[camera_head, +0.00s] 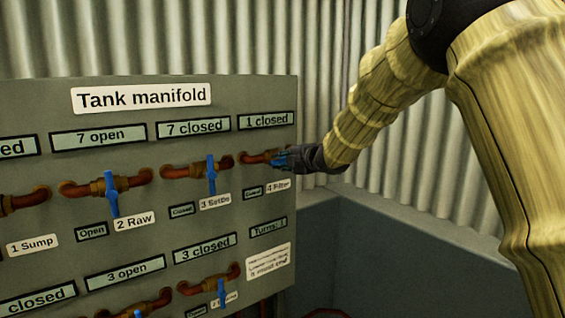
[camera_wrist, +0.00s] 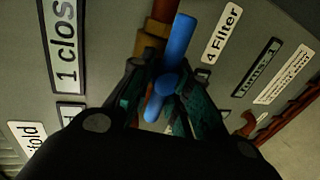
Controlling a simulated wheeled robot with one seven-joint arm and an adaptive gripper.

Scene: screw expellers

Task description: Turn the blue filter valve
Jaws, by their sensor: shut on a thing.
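The blue filter valve handle (camera_wrist: 178,42) sits on a brass and red pipe at the right end of the manifold's upper row, beside the "4 Filter" label (camera_wrist: 222,32). In the head view that label (camera_head: 278,185) is just below it, and the handle is mostly hidden by my gripper (camera_head: 287,158). In the wrist view my gripper (camera_wrist: 160,95) has its two fingers on either side of the handle's middle, shut on it. The sign above reads "1 closed" (camera_head: 266,121).
The Tank manifold panel (camera_head: 235,88) carries other blue valves close by: "3 Settle" (camera_head: 211,175) and "2 Raw" (camera_head: 112,194). A lower row holds more valves (camera_head: 222,292). A "Turns" display (camera_head: 268,227) is below the filter valve. A corrugated wall (camera_head: 250,40) stands behind.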

